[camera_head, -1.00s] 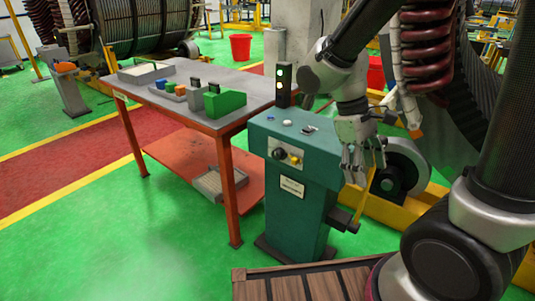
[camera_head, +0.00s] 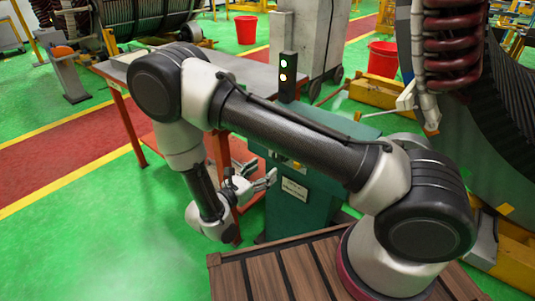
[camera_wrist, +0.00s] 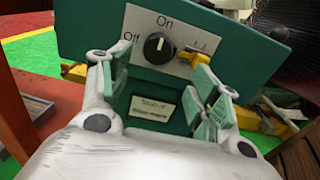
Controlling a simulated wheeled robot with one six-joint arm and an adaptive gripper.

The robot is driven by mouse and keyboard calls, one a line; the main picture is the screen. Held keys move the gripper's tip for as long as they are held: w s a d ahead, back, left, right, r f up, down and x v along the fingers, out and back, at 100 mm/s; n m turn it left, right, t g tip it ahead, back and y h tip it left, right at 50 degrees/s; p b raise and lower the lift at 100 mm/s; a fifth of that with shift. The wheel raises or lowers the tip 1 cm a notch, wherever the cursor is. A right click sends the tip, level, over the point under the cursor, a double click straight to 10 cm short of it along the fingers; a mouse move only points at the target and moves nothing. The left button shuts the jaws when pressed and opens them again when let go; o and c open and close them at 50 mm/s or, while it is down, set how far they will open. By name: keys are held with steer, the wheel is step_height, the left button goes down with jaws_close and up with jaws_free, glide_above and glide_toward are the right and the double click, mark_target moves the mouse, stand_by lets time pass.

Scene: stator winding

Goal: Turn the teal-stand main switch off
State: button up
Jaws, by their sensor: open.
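The teal stand (camera_head: 300,212) is partly hidden behind my arm in the head view. In the wrist view, its white plate (camera_wrist: 142,22) carries the black round main switch (camera_wrist: 157,48), with "Off" to its left and "On" above. The white mark on the knob appears to point up towards "On". A yellow lever-like part (camera_wrist: 193,57) sits right of the knob. My gripper (camera_head: 262,172) is in front of the stand, facing its panel; it is open and empty. In the wrist view its fingers (camera_wrist: 160,72) are apart, below the knob, not touching it.
A signal light (camera_head: 288,76) with lit lamps stands behind the stand. A grey-topped work table (camera_head: 255,74) with red legs is at the left, close to my arm. A large machine with red coils (camera_head: 453,50) is at the right. Green floor is free at the front left.

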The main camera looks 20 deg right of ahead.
steer(key=x, duration=0.7)
steer(key=shift+w+r, duration=0.35)
steer(key=shift+w, duration=0.1)
steer(key=shift+d, duration=0.1)
steer(key=c, duration=1)
